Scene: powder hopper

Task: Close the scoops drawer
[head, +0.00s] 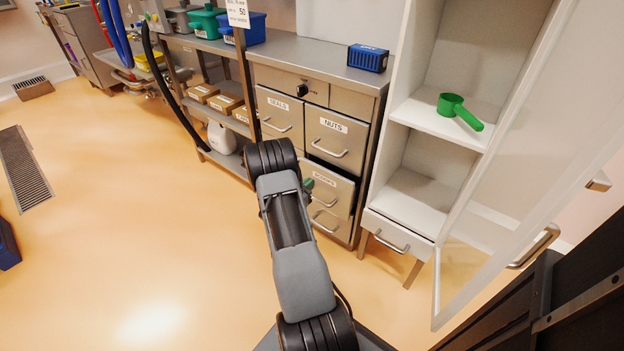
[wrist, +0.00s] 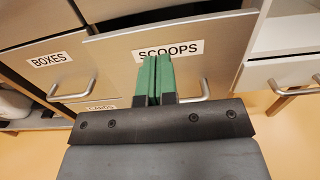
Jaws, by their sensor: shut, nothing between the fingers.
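The scoops drawer (head: 342,191) is a grey metal drawer below the NUTS drawer in the head view. Its front stands out a little from the cabinet, with a dark gap above its top edge. In the wrist view the scoops drawer front (wrist: 222,60) fills the middle, with a SCOOPS label and a bar handle partly hidden by my gripper. My gripper (head: 308,184) is mostly hidden behind my arm in the head view.
The NUTS drawer (head: 336,137) and SEALS drawer (head: 280,113) look shut. To the right stands a white cabinet (head: 379,150) with a green scoop (head: 459,111), its glass door (head: 520,180) swung open. The BOXES drawer (wrist: 45,72) is left of scoops. Open floor lies left.

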